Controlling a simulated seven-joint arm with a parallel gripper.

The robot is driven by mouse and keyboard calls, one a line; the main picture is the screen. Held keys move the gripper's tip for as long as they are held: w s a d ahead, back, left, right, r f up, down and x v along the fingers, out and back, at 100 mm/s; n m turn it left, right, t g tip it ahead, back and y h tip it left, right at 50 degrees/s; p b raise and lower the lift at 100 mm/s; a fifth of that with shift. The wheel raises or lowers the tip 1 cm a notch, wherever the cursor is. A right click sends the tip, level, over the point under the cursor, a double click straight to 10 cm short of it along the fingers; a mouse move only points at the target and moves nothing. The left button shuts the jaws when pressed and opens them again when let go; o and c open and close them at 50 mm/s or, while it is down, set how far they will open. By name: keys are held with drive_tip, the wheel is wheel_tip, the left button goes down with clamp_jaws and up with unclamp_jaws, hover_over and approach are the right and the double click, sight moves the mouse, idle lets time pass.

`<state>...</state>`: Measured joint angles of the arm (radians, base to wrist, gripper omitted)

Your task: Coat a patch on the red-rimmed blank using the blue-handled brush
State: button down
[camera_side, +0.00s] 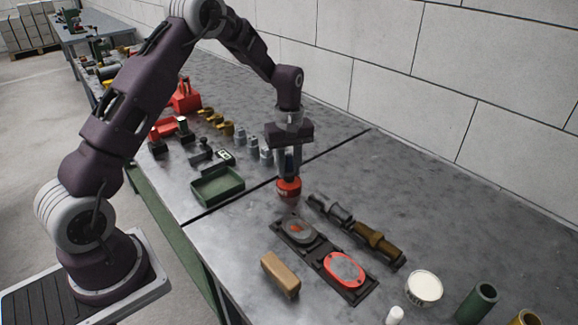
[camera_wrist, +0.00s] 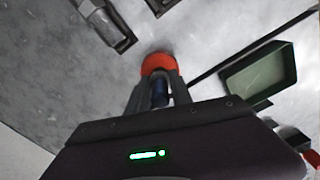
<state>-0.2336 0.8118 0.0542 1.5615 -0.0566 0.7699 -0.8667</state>
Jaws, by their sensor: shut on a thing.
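My gripper (camera_side: 288,163) is shut on the blue-handled brush. The blue handle (camera_wrist: 160,92) is upright between the fingers, and the brush's wide red-orange part (camera_side: 289,187) is below them. It also shows beyond the fingertips (camera_wrist: 159,85) in the wrist view. I cannot tell whether the brush tip touches anything. The red-rimmed blank (camera_side: 345,268), a grey oval face with a red edge, lies in the near half of a black holder (camera_side: 322,264), right of and nearer than the brush. A grey oval blank (camera_side: 299,229) with a small reddish mark lies in the other half.
A dark and bronze coupling assembly (camera_side: 355,231) lies behind the holder. A tan block (camera_side: 280,273) is in front. A white-topped tin (camera_side: 424,287) and green cylinder (camera_side: 477,302) stand at right. A green tray (camera_side: 218,187) and several small parts are at left.

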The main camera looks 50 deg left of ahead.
sight(289, 156)
drive_tip(key=shift+f, duration=0.6)
idle(1.4)
drive_tip(key=shift+r, duration=0.1)
wheel_tip(289, 156, up, 6)
drive_tip(key=shift+r, duration=0.45)
drive_tip(key=shift+s, duration=0.1)
idle(0.4)
